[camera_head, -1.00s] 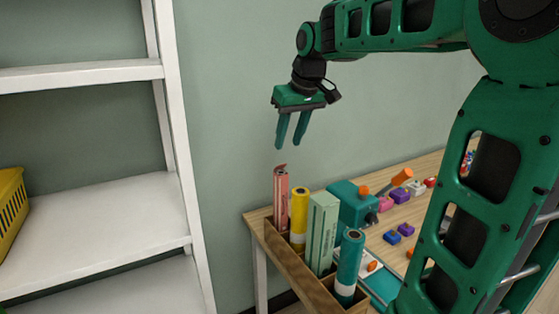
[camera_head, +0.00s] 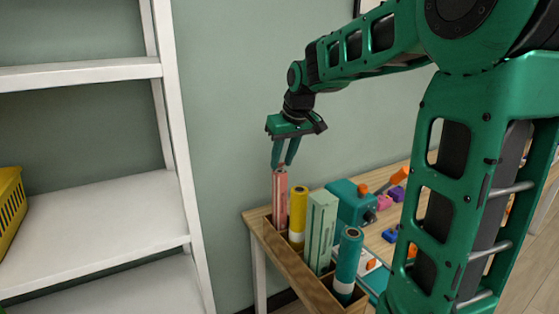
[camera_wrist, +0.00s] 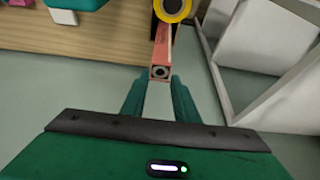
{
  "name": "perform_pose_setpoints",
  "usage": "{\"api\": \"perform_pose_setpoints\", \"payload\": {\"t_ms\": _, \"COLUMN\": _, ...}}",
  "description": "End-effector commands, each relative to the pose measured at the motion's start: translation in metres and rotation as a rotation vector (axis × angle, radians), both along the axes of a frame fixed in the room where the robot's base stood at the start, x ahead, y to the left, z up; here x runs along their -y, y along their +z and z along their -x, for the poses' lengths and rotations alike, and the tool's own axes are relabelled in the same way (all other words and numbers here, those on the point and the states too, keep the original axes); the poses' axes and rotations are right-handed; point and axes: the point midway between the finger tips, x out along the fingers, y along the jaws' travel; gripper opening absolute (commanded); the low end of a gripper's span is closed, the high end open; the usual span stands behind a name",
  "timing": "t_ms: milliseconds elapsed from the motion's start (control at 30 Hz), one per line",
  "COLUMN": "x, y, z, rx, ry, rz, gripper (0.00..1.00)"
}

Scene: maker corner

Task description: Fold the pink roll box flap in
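The pink roll box (camera_head: 280,200) stands upright in the back-left slot of a wooden holder (camera_head: 290,266). My gripper (camera_head: 281,166) points down at its top end, its fingers apart with a gap between them. In the wrist view the box (camera_wrist: 162,45) shows its end with a dark round roll opening, just beyond and between my fingertips (camera_wrist: 158,80). Whether a finger touches the box is not clear. The flap showed at the top of the box earlier; now the fingertips cover that spot in the head view, and its state is hard to tell.
A yellow roll (camera_head: 298,212), a pale green box (camera_head: 321,232) and a teal roll (camera_head: 347,262) stand beside it in the holder. A teal machine (camera_head: 350,203) and small coloured parts lie on the table. A white shelf (camera_head: 110,215) stands left.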

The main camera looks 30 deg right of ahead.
Motion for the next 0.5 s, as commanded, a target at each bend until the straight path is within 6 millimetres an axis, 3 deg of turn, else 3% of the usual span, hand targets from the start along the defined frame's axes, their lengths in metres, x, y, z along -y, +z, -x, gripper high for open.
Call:
{"api": "perform_pose_setpoints", "payload": {"t_ms": 267, "x": -0.0004, "y": -0.0014, "z": 0.0018, "rx": 0.021, "ry": 0.001, "rz": 0.000, "gripper": 0.05}}
{"api": "perform_pose_setpoints", "payload": {"t_ms": 500, "x": -0.0004, "y": -0.0074, "z": 0.0085, "rx": 0.156, "ry": -0.001, "rz": -0.001, "gripper": 0.05}}
